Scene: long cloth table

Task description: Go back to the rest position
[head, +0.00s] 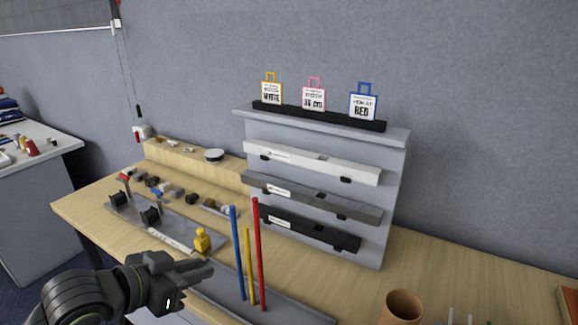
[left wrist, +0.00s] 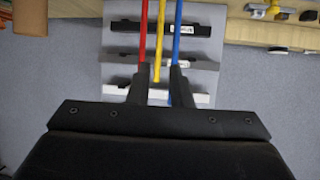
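My left gripper (head: 206,268) reaches in from the lower left of the head view, above the front of the table. Its two fingers (left wrist: 159,75) are apart in the left wrist view, with nothing visibly clamped between them. A blue rod (head: 238,255), a yellow rod (head: 249,268) and a red rod (head: 260,255) stand upright just right of the fingertips in the head view. In the wrist view the yellow rod (left wrist: 160,45) lines up with the gap between the fingers. My right gripper is not in view.
A grey stand (head: 397,190) holds white, grey and black bars, with three tag signs on top. A tray (head: 195,238) with small parts lies left. A brown cup (head: 402,308) is front right. The table's right part is mostly clear.

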